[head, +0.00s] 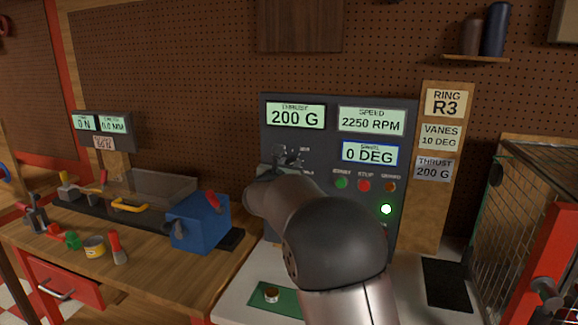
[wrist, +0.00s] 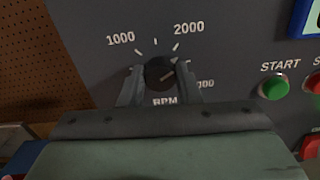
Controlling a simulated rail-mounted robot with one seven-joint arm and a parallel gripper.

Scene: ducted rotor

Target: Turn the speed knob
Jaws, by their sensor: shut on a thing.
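The speed knob (wrist: 160,73) is a black round dial on the grey panel, with 1000, 2000 and RPM marks around it in the wrist view. My gripper (wrist: 161,85) is shut on the knob, one finger on each side. The knob's light pointer line points to the upper right, just below the 2000 mark. The right-hand scale number is partly hidden by a finger. In the head view my gripper (head: 285,160) is at the left of the panel, and my arm covers part of it. The speed display (head: 371,120) reads 2250 RPM.
The thrust display (head: 295,115) reads 200 G and another display (head: 370,153) reads 0 DEG. The green start button (wrist: 274,87) is right of the knob. A card (head: 446,102) reads RING R3. A wire cage (head: 540,200) stands at the right; a blue block (head: 200,222) is at the left.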

